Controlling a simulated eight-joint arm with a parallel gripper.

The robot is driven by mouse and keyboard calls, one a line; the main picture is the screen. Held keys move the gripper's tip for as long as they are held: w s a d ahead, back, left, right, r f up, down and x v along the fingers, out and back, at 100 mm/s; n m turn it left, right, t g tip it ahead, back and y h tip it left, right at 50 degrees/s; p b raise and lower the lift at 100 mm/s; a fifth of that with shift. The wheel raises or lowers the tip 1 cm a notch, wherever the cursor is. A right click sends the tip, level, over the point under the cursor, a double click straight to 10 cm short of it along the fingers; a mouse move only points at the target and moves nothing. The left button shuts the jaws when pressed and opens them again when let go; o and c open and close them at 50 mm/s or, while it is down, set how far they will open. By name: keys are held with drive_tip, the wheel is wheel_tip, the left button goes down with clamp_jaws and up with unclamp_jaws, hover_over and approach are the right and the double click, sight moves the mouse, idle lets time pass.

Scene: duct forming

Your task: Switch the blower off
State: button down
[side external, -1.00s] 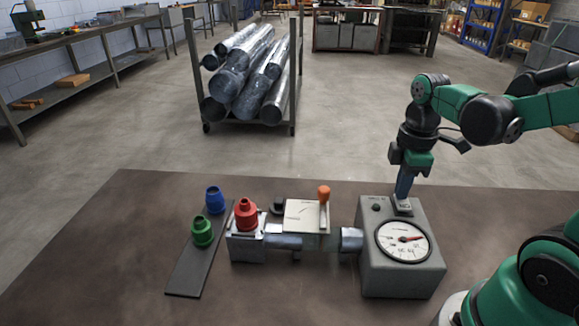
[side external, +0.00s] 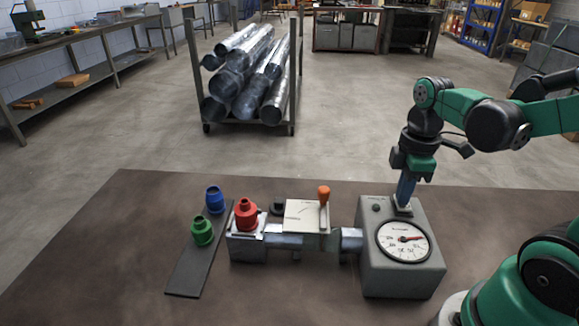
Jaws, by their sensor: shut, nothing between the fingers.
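The blower (side external: 382,275) is a grey box with a round dial on its front, at the right of the table. The dial's red needle (side external: 413,238) points to the right. A small dark knob or light (side external: 376,207) sits on the top left of the box. My gripper (side external: 403,207) is shut and empty, pointing down at the top right of the box, at or very near a small light switch plate there. The fingertips hide most of that switch, so I cannot tell its position.
A duct pipe (side external: 350,240) joins the box to a fixture with a white plate (side external: 303,215) and an orange-knobbed lever (side external: 323,195). A red fitting (side external: 246,214) stands at its left end. Blue (side external: 215,199) and green (side external: 202,231) fittings stand on a dark strip (side external: 186,275).

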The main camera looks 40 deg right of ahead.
drive_tip(key=shift+s+a, duration=0.1)
drive_tip(key=shift+s, duration=0.05)
drive_tip(key=shift+r, duration=0.15)
wheel_tip(320, 180, up, 14)
idle(0.8)
drive_tip(key=shift+w+d, duration=0.45)
drive_tip(key=shift+d, duration=0.15)
drive_tip(key=shift+f, duration=0.2)
wheel_tip(320, 180, down, 14)
drive_tip(key=shift+r, duration=0.1)
idle(0.4)
